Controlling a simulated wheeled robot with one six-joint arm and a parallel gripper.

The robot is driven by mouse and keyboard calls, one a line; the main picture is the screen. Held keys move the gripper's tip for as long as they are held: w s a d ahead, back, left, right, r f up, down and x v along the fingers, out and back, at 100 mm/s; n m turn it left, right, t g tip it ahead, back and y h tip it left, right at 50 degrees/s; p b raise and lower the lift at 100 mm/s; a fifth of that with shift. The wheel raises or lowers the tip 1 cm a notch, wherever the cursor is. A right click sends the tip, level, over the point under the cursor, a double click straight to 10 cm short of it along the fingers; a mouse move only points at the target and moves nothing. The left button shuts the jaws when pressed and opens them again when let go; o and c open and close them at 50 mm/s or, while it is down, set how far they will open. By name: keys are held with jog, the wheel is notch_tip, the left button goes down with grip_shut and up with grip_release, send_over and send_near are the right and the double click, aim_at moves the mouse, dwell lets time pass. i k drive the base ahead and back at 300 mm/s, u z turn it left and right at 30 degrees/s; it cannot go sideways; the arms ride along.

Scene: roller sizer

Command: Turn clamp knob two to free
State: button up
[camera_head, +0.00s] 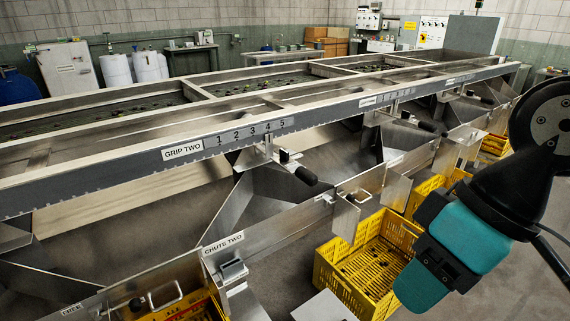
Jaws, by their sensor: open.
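The GRIP TWO label (182,151) sits on the long front rail beside a scale numbered 1 to 5 (252,131). A metal clamp bracket (270,153) hangs on the rail below the scale, near the 4. A black clamp knob (306,177) sticks out from it toward the lower right. Whether it is tight or free cannot be told. My gripper (440,262), teal and black, is at the right, to the right of and below the knob in the picture, apart from it. It is open, with nothing seen in it; its fingertips are hard to make out.
Other black knobs (427,127) stick out farther along the rail. The CHUTE TWO plate (223,242) and metal chute walls stand below. Space right around the knob looks clear.

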aim_at(284, 155)
jog(key=z, duration=0.25)
jog(key=i, duration=1)
jog(key=u, duration=0.8)
